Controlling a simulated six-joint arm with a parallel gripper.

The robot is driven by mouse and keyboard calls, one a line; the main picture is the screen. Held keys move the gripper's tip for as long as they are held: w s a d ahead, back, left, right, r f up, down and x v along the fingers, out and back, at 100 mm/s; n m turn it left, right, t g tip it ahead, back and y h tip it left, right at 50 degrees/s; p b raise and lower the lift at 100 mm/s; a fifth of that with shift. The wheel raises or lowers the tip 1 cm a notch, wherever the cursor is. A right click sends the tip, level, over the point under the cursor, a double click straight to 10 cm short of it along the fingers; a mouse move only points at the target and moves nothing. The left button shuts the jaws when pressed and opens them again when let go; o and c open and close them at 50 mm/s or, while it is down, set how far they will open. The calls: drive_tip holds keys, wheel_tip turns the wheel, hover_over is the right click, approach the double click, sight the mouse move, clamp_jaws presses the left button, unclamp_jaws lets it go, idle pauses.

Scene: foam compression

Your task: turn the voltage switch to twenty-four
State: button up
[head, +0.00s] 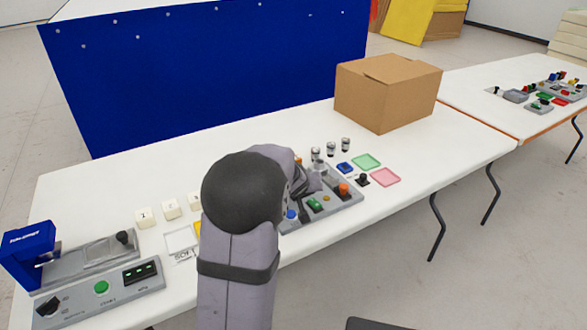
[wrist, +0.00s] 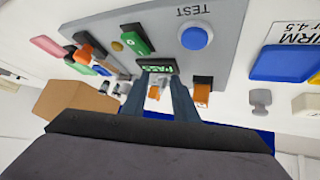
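The grey test panel (head: 337,207) lies on the white table, partly hidden behind my arm in the head view. In the wrist view the panel (wrist: 245,20) shows a blue button (wrist: 194,38) beside the word TEST, a small display (wrist: 158,65) with green text, and orange parts (wrist: 202,92). No voltage marking is readable, so I cannot tell which control is the voltage switch. My gripper (wrist: 163,76) is at the panel near the display, its two fingers apart. A small pale part (wrist: 165,84) shows between the fingers; I cannot tell whether they touch it.
A cardboard box (head: 388,92) stands behind the panel. Green (head: 366,162) and pink (head: 385,177) trays lie to its right. At the left are a grey unit (head: 100,294) with a black knob (head: 47,306) and a blue press (head: 28,254). White blocks (head: 170,209) stand between.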

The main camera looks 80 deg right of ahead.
drive_tip(key=s, duration=0.1)
drive_tip(key=s+d+m+g+h+p, duration=0.1)
drive_tip(key=s, duration=0.1)
drive_tip(key=s+d+g+p, duration=0.1)
drive_tip(key=shift+s+f+m+h, duration=0.2)
drive_tip(key=shift+s+m+h, duration=0.1)
drive_tip(key=shift+h, duration=0.1)
drive_tip(key=shift+w+d+h+p, duration=0.15)
drive_tip(key=shift+d+h+p, duration=0.15)
drive_tip(key=shift+d+p, duration=0.05)
drive_tip(key=w+t, duration=0.1)
drive_tip(key=w, duration=0.1)
drive_tip(key=w+t+h+p, duration=0.1)
drive_tip(key=w+t+p, duration=0.1)
drive_tip(key=w, duration=0.1)
drive_tip(key=shift+w+r+t+h, duration=0.25)
drive_tip(key=shift+w+t+h, duration=0.05)
drive_tip(key=shift+w+h, duration=0.1)
drive_tip(key=shift+w, duration=0.25)
drive_tip(key=shift+p+x, duration=0.5)
drive_tip(key=shift+x, duration=3.15)
drive_tip(key=shift+w, duration=0.1)
clamp_jaws()
